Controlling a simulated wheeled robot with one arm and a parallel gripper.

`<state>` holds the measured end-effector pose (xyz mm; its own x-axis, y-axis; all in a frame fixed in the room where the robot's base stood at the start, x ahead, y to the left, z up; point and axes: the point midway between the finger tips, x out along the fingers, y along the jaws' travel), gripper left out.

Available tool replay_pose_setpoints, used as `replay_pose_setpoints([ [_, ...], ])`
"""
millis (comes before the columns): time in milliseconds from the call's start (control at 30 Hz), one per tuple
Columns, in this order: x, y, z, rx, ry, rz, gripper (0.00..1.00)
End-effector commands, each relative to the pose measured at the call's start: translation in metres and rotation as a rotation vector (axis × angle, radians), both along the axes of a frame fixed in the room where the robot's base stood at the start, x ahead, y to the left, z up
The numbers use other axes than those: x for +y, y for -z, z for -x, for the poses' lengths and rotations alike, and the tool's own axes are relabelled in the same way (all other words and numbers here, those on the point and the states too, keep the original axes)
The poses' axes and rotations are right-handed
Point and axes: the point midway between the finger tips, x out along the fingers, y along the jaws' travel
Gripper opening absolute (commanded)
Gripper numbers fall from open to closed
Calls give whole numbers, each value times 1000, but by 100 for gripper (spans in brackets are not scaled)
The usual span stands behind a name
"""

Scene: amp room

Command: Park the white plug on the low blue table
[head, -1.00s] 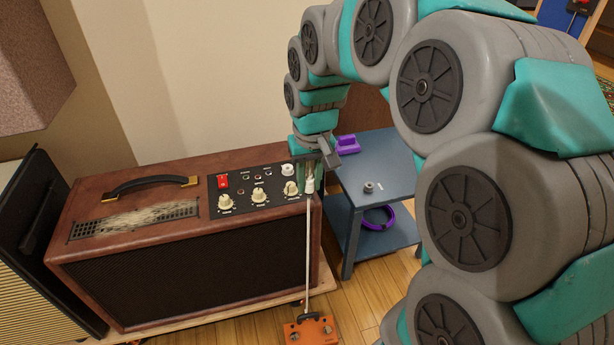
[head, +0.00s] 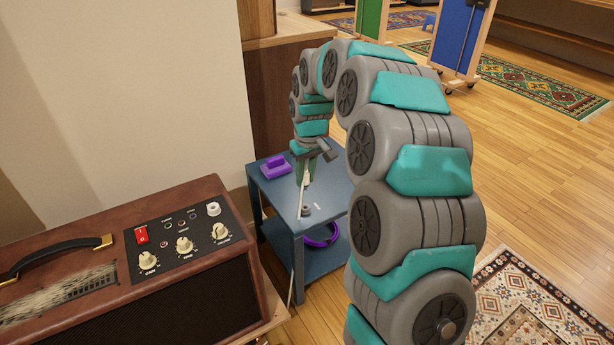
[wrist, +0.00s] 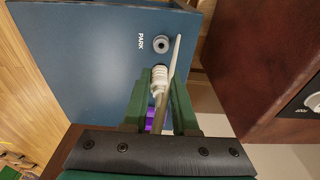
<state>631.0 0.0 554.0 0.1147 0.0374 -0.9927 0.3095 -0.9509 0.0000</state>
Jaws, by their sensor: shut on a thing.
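My gripper (head: 306,176) is above the low blue table (head: 282,220) in the head view. It is shut on the white plug (wrist: 160,78), which sits between the green jaws in the wrist view. A white cable runs from the plug down past the table's front edge in the head view. A grey ring-shaped socket (wrist: 161,44) is on the tabletop beside the word PARK, and it also shows in the head view (head: 306,210). In the wrist view the plug appears a little short of the socket; its height above the table is hard to tell.
A purple object (head: 274,167) lies on the table's back left, and a purple coil (head: 321,236) rests on its lower shelf. The brown amplifier (head: 110,240) with knobs and a red switch stands left of the table. Open floor and a patterned rug (head: 520,300) lie to the right.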

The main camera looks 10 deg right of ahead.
Motion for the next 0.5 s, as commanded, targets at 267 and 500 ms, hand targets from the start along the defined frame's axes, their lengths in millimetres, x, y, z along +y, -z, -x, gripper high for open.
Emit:
replay_pose_setpoints([
  [267, 0, 13, 0, 0, 0, 0, 0],
  [500, 0, 34, 1, 4, 1, 0, 0],
])
